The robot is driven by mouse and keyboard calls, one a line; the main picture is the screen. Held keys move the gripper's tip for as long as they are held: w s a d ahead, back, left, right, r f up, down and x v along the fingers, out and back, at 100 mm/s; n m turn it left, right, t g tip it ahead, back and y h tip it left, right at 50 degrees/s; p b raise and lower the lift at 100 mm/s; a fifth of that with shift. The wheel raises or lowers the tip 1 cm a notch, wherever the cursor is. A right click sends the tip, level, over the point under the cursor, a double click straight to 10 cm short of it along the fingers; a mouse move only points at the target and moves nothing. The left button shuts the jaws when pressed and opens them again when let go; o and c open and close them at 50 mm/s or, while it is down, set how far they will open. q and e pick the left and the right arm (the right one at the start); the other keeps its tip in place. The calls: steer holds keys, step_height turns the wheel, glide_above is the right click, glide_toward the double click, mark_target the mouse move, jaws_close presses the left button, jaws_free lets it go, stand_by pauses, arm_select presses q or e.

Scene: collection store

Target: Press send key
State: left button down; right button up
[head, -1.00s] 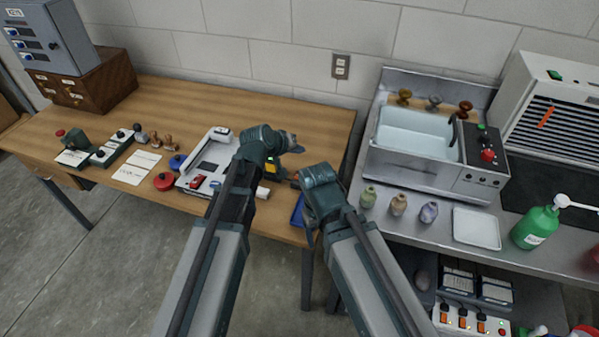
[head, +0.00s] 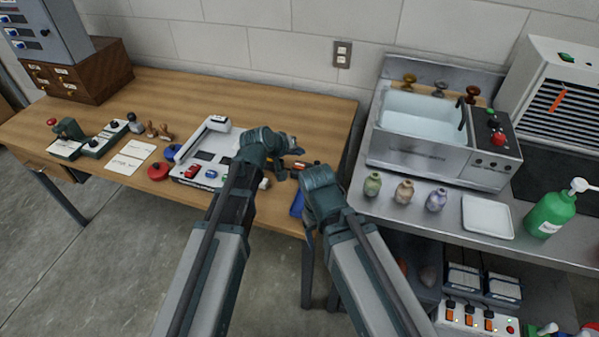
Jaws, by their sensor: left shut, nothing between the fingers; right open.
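A white desktop device (head: 224,137) stands on the wooden table. It has dark panels, a red part (head: 191,172) and a small blue part (head: 211,174) on its front. No label reading "send" is legible, so I cannot tell which key is the send key. My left gripper (head: 296,149) is shut and empty, above the table to the right of the device; its forearm hides the device's right side. My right gripper (head: 282,174) is open, just below the left one and close to it. Its fingers are small and partly hidden.
A blue tray (head: 297,205) is at the table's right edge. A metal bench with a sink (head: 425,152) and bottles stands right. The table's back is clear.

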mark_target(298, 167)
arm_select(q)
steer(key=shift+f+b, duration=0.85)
steer(key=shift+f, duration=0.55)
arm_select(e)
steer(key=shift+f, duration=1.35)
arm_select(q)
steer(key=shift+f, duration=0.1)
arm_select(e)
steer(key=shift+f, duration=0.15)
arm_select(q)
steer(key=shift+f+b, duration=0.3)
steer(key=shift+b, duration=0.15)
arm_select(e)
steer(key=shift+f, duration=0.25)
arm_select(q)
steer(key=shift+f+b, duration=0.45)
steer(key=shift+f, duration=0.05)
arm_select(e)
steer(key=shift+f, duration=0.5)
arm_select(q)
steer(key=shift+r, duration=0.2)
arm_select(e)
steer(key=shift+r, duration=0.2)
arm_select(q)
steer(key=shift+r+p, duration=0.75)
steer(key=shift+p, duration=0.15)
arm_select(e)
steer(key=shift+r, duration=0.75)
